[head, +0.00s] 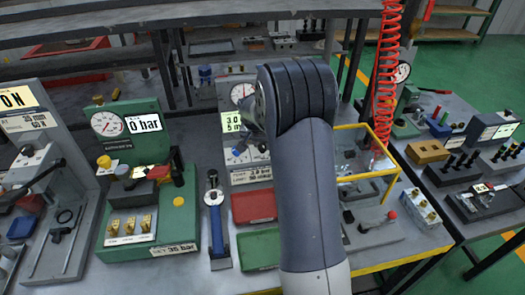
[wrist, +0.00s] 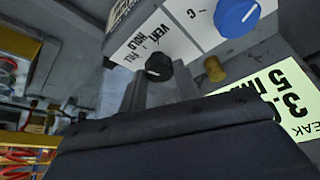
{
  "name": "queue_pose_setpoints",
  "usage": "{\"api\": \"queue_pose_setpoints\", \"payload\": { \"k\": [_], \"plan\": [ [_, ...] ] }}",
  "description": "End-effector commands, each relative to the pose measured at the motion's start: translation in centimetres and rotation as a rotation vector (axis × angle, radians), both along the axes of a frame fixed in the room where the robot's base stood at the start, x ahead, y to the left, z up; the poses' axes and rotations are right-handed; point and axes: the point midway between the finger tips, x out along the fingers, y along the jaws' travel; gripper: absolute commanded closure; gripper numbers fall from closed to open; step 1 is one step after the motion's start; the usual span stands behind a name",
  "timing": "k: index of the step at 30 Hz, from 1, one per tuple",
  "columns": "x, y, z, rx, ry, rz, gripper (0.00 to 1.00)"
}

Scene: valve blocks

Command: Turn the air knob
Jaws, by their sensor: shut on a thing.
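The black knob (wrist: 158,67) sits on a white plate lettered VENT, HOLD and what looks like FILL, upside down in the wrist view. My gripper (wrist: 153,84) is shut on this knob, its grey fingers partly hidden behind the dark wrist body. A larger blue knob (wrist: 237,16) is on the neighbouring white plate, apart from my fingers.
A brass fitting (wrist: 214,69) is close beside the black knob. A green 3.0 label (wrist: 272,98) is near it. Red and green trays (head: 254,206) lie in front of the panel. A yellow frame (head: 372,186) and red coiled hose (head: 387,75) are to the right.

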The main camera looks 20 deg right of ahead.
Motion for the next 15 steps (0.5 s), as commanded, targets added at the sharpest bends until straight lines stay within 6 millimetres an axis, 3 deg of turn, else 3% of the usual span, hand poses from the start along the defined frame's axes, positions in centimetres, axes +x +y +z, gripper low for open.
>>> {"api": "queue_pose_setpoints", "payload": {
  "k": [15],
  "plan": [
    [0.1,0.15,-0.05,0.001,0.0,-0.195,0.93]
  ]
}}
